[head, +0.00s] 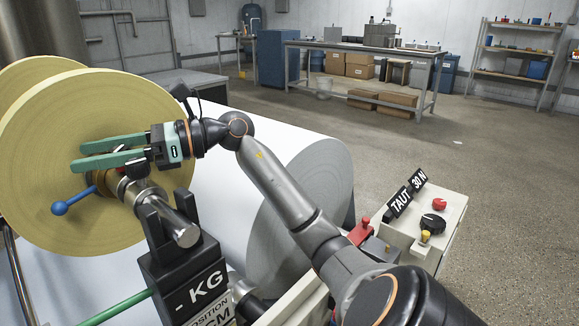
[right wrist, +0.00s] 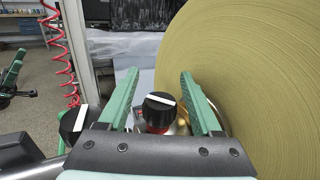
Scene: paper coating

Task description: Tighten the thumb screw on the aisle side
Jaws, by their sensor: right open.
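My right gripper (head: 78,157) is open, its two green fingers reaching left in front of the yellow paper roll (head: 125,110), near the collar on the steel shaft (head: 180,230). In the right wrist view, the fingers (right wrist: 157,75) stand either side of a black knob (right wrist: 158,112) with a white line, apparently the thumb screw. A gap shows between the knob and each finger, at least from this angle. A lever with a blue ball (head: 60,208) sticks out below the fingers. My left gripper is not in view.
The roll's face (right wrist: 265,80) fills the right of the wrist view, close beside one finger. A second black knob (right wrist: 75,122) is left of the fingers. A black shaft support (head: 182,265) stands below the gripper. A control box (head: 440,215) is at right; open floor lies beyond.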

